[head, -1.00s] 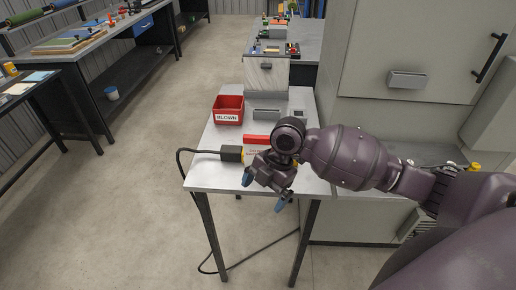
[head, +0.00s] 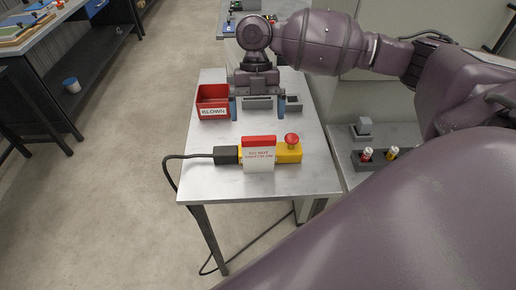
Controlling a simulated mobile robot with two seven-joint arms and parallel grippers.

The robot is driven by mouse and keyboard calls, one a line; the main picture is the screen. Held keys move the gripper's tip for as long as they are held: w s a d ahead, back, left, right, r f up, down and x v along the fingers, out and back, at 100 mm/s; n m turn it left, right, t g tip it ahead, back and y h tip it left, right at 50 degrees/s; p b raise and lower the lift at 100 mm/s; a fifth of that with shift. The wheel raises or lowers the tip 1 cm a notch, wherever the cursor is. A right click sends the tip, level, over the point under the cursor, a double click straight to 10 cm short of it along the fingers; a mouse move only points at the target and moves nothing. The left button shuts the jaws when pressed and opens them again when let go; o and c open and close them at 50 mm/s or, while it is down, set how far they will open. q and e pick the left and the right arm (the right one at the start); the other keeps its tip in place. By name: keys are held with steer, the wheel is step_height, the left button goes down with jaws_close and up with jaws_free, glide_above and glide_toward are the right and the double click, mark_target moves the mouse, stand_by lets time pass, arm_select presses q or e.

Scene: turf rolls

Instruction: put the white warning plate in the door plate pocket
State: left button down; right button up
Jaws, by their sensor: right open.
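The white warning plate (head: 258,163), with a red top bar and red lettering, stands on the worktable against a yellow switch box (head: 289,153) with a red mushroom button. I cannot tell whether it hangs on the box or leans on it. My right gripper (head: 257,107) is open, its blue fingertips pointing down, behind the plate and apart from it. Nothing shows between its fingers except a grey block on the table beyond. The door plate pocket is not visible now; my right arm covers much of the cabinet side. My left gripper is not in view.
A red bin (head: 213,101) marked BLOWN stands left of the gripper. A black cable runs from the switch box off the table's left edge. A low shelf (head: 345,140) at right holds small red and yellow parts. The table front is clear.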

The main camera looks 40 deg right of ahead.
mark_target(259, 137)
steer(key=shift+s+x, duration=0.15)
steer(key=shift+x, duration=1.6)
steer(key=shift+s+x, duration=0.15)
steer(key=shift+x, duration=1.55)
steer(key=shift+a+r, duration=0.1)
steer(key=shift+c, duration=0.2)
steer(key=c, duration=0.7)
steer(key=shift+r, duration=0.15)
